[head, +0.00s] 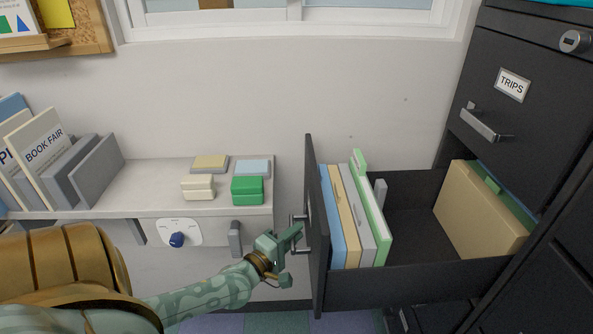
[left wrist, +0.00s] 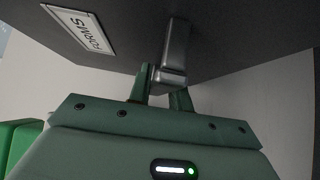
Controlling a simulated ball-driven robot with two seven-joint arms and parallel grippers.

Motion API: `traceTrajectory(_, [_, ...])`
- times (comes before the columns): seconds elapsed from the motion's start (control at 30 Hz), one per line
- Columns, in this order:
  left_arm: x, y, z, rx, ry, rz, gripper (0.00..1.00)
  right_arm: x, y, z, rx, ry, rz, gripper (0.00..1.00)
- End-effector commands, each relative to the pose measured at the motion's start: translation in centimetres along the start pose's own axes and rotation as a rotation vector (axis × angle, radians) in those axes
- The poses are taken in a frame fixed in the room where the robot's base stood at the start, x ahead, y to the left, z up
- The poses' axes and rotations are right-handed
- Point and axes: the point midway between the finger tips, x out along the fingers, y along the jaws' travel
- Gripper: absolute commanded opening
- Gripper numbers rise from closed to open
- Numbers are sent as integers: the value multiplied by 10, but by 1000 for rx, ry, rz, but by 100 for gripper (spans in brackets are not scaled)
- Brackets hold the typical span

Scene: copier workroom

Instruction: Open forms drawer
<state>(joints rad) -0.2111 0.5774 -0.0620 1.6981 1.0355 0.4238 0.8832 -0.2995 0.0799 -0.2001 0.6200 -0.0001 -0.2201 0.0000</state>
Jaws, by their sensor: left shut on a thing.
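The forms drawer (head: 420,284) is pulled out of the dark filing cabinet, with its front panel (head: 316,225) standing well away from the cabinet. Inside are blue, tan, grey and green-edged files near the front and a thick tan folder (head: 478,222) near the back. My left gripper (head: 295,240) is at the outer face of the front panel, shut on the drawer handle (head: 299,222). In the left wrist view the FORMS label (left wrist: 80,28) and the metal handle (left wrist: 174,58) show, with the fingers on both sides of the handle. My right gripper is not in view.
A shelf (head: 150,205) left of the drawer holds books and several small boxes, including a green box (head: 247,190). The closed TRIPS drawer (head: 515,100) is above at the right. A strip of floor (head: 250,322) shows below.

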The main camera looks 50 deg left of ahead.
Motion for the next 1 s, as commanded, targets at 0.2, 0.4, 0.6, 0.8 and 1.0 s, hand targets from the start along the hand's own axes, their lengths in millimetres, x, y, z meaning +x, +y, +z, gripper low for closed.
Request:
traceTrajectory(0.2, [0,-1,1,1,-2,-3,42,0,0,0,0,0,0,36])
traceTrajectory(0.4, [-1,0,1,0,-2,-2,42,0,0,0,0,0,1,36])
traceTrajectory(0.6, [-25,1,1,1,-3,-4,42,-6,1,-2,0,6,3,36])
traceTrajectory(0.8, [-79,1,1,1,-4,-7,42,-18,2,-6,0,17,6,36])
traceTrajectory(1.0, [-129,1,1,1,-3,-5,42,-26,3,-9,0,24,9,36])
